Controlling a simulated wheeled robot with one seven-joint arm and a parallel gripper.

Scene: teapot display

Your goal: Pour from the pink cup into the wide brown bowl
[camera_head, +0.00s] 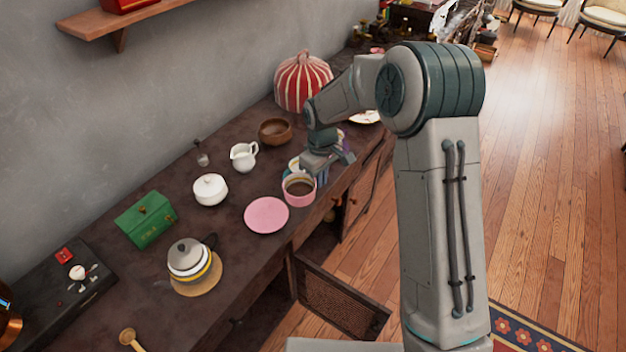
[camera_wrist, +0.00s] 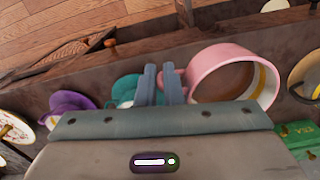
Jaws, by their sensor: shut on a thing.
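The pink cup (camera_head: 299,199) holds brown liquid and looks about upright, near the counter's front edge beside a pink saucer (camera_head: 266,215). In the wrist view the pink cup (camera_wrist: 203,66) is right of the fingers. My gripper (camera_head: 322,168) is shut on the cup's handle, which lies by the fingertips in the wrist view (camera_wrist: 160,82). I cannot tell how far the cup is above the counter. The wide brown bowl (camera_head: 275,132) stands empty-looking farther back, behind and left of my gripper. It does not show in the wrist view.
A white creamer (camera_head: 243,157), a white sugar bowl (camera_head: 210,190), a green tin (camera_head: 147,220) and a teapot (camera_head: 188,259) stand on the counter. A striped red cozy (camera_head: 302,82) is behind the bowl. Teal (camera_wrist: 124,90) and purple (camera_wrist: 68,106) cups are close to my gripper.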

